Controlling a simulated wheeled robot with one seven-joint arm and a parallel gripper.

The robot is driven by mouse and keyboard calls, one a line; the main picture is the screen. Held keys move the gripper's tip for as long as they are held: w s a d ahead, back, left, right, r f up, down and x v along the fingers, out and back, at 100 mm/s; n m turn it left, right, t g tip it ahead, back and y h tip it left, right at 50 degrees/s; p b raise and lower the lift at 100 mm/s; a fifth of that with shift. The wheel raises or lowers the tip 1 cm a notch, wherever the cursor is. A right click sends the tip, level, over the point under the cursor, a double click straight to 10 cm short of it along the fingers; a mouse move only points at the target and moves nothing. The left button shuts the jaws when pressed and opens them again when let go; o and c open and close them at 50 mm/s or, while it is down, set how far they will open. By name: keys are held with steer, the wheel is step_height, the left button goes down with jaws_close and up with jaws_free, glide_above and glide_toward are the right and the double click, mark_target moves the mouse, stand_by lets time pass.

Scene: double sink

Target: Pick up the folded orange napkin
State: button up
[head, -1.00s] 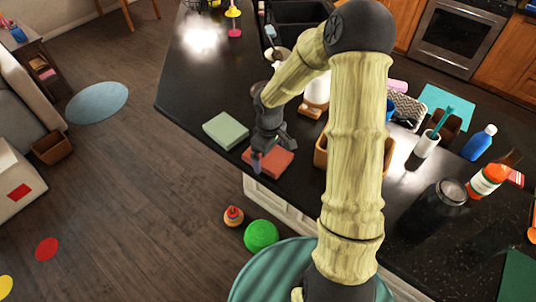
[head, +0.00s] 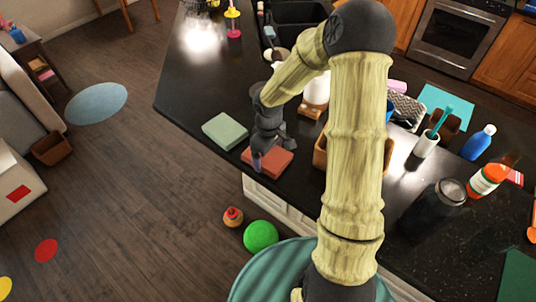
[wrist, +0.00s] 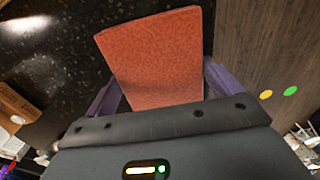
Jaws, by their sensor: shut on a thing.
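The folded orange napkin (head: 272,164) lies at the counter's edge in the head view, flat and square. In the wrist view the napkin (wrist: 157,58) sits between the two purple fingers, its near end reaching the palm. My gripper (head: 262,160) is over the napkin's left part in the head view and is shut on it. The fingers (wrist: 160,90) lie against the napkin's left and right sides. I cannot tell whether the napkin is clear of the counter.
A folded green napkin (head: 225,131) lies just left on the black counter (head: 195,85). A wooden box (head: 320,153) stands to the right, partly behind my arm. The counter edge drops to the wooden floor, where a green ball (head: 261,236) lies.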

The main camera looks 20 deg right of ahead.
step_height(320, 180, up, 10)
steer(key=b, duration=0.1)
steer(key=shift+f, duration=0.15)
stand_by(0.6)
